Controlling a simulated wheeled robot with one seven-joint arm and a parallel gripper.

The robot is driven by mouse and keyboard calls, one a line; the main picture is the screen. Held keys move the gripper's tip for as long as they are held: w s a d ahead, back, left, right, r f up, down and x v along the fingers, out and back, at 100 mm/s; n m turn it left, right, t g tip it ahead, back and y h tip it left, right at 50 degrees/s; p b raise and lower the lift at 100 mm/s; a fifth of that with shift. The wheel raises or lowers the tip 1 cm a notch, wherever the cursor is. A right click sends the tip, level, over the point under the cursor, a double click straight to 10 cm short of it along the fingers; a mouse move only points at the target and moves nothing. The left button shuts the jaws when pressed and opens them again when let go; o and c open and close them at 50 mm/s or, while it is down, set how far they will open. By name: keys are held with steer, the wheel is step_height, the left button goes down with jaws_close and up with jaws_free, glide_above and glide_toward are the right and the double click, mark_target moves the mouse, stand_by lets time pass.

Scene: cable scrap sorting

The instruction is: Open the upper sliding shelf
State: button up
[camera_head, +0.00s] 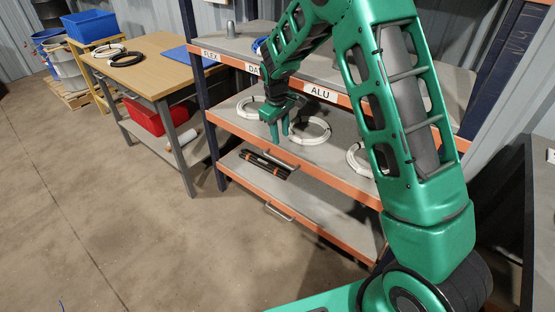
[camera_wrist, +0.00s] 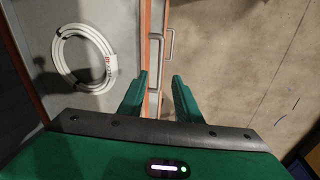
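The upper sliding shelf (camera_head: 325,160) is a grey board with an orange front edge, and white cable coils lie on it. Its metal bar handle (camera_head: 282,157) is on the front edge in the head view, and it also shows in the wrist view (camera_wrist: 157,50). My gripper (camera_head: 279,139) points down just above the front edge, near the handle. In the wrist view my gripper (camera_wrist: 160,78) has its two green fingers apart, with the handle line running between them. Nothing is held. I cannot tell whether a finger touches the handle.
A lower shelf (camera_head: 325,205) with black cable pieces (camera_head: 265,164) has its own handle (camera_head: 279,212). Above is a labelled shelf edge (camera_head: 282,76). A blue-black post (camera_head: 199,95) stands at left, beside a wooden workbench (camera_head: 150,70). The floor in front is clear.

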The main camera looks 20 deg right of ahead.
steer(key=n, duration=0.1)
glide_toward(279, 161)
steer(key=f, duration=0.5)
steer(key=w+d+f, duration=0.1)
steer(key=f, duration=0.1)
steer(key=shift+w+f, duration=0.1)
steer(key=shift+f, duration=0.3)
jaws_close()
